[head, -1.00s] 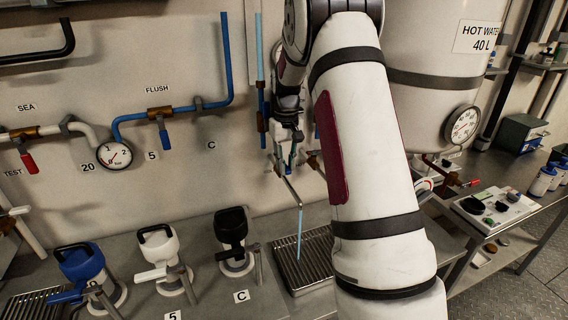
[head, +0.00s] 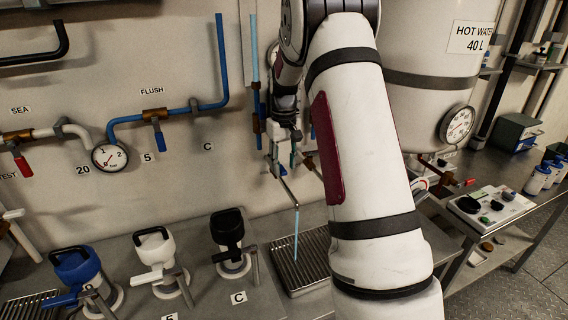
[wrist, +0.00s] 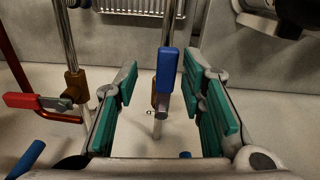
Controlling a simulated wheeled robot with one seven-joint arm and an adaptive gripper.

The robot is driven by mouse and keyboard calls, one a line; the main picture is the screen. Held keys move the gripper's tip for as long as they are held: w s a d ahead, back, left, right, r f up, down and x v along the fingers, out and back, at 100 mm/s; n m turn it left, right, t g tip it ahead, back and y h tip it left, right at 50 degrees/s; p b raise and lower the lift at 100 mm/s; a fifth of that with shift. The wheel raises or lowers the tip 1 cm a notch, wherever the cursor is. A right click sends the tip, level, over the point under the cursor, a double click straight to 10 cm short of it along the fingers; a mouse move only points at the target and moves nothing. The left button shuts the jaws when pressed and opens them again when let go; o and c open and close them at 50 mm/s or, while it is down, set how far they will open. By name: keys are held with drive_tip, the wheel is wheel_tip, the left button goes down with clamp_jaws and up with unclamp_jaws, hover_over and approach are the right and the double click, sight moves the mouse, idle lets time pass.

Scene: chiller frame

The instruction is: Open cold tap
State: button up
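In the wrist view, the cold tap's blue lever (wrist: 168,71) lies between my fingers, roughly in line with its metal spout (wrist: 168,25). Part of its brass valve body shows behind the lever. My gripper (wrist: 168,92) is open, with green pads on both sides of the lever and visible gaps to it. In the head view my gripper (head: 283,150) is near the wall above the sink grate (head: 300,262). A thin pale-blue stream (head: 296,232) falls from a spout onto the grate. My arm hides part of the tap area there.
A red lever (wrist: 25,100) on a brass valve (wrist: 76,86) stands left of my gripper in the wrist view. The hot water tank (head: 430,65) is close to my arm's right. Blue (head: 78,265), white (head: 155,250) and black (head: 228,228) hand pumps stand on the left counter.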

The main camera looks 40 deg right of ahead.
wheel_tip(320, 180, up, 12)
idle(0.4)
idle(0.5)
drive_tip(key=s+a+r+n+t, duration=0.1)
drive_tip(key=s+a+r, duration=0.3)
drive_tip(key=s+a, duration=0.3)
drive_tip(key=s+a+r+t, duration=0.1)
drive_tip(key=s+a+r, duration=0.4)
drive_tip(key=a, duration=0.4)
drive_tip(key=s+a+f+t, duration=0.1)
drive_tip(key=s+a, duration=0.3)
drive_tip(key=s, duration=0.4)
drive_tip(key=s+a+f+n+t, duration=0.1)
drive_tip(key=s+a+f, duration=0.3)
drive_tip(key=s, duration=0.5)
drive_tip(key=shift+s+a+t, duration=0.25)
drive_tip(key=shift+a+t, duration=0.35)
drive_tip(key=shift+a, duration=0.15)
